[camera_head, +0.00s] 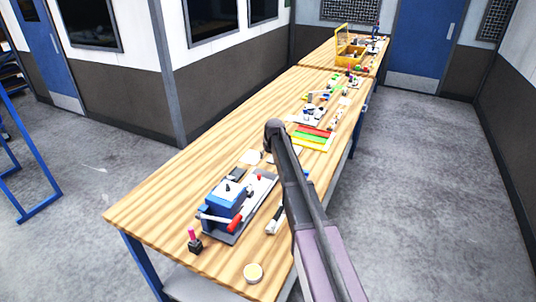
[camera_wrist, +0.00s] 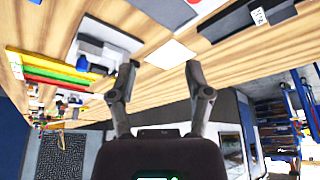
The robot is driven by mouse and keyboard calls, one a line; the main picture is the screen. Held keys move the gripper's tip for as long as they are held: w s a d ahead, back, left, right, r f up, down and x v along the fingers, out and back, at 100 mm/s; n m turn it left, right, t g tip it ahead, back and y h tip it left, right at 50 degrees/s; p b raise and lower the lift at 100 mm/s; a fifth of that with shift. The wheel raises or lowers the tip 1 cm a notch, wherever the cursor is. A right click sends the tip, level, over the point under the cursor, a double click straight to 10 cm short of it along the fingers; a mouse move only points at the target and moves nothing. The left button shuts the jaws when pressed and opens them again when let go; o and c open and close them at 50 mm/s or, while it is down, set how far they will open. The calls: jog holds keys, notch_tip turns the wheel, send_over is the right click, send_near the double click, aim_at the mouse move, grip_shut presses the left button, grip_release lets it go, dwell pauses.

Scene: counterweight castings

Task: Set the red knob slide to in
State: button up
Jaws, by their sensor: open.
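A small red knob (camera_head: 258,178) stands on the pale rail at the far end of a grey base plate (camera_head: 222,238) on the wooden bench. A blue block (camera_head: 228,200) and a lever with a red grip (camera_head: 234,223) sit on the same plate. In the wrist view, a bit of red (camera_wrist: 194,2) shows at the top edge on a pale plate; most of that fixture is cut off. My gripper (camera_wrist: 158,66) is open and empty, its two fingers apart over the bench, clear of the fixture. The head view does not show the fingers clearly. I cannot tell the slide's exact position.
A white card (camera_wrist: 170,54) lies on the bench in the wrist view. Red, yellow and green strips (camera_head: 313,137) lie farther along. A pink-topped joystick (camera_head: 194,240) and a round yellow disc (camera_head: 253,272) are near the front. The bench's left side is clear.

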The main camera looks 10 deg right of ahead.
jog(key=s+f+m+g+b, duration=0.1)
jog(key=s+f+g, duration=0.1)
jog(key=s, duration=3.1)
jog(key=shift+s+a+g, duration=0.15)
jog(key=shift+a+g, duration=0.2)
jog(key=shift+g, duration=0.45)
jog(key=shift+s+f, duration=0.15)
jog(key=s+b, duration=0.1)
jog(key=s, duration=0.6)
jog(key=shift+s+f+m+g+h, duration=0.3)
jog(key=shift+m+g, duration=0.1)
jog(key=shift+w+d, duration=0.1)
jog(key=shift+c, duration=0.6)
jog(key=shift+s, duration=0.2)
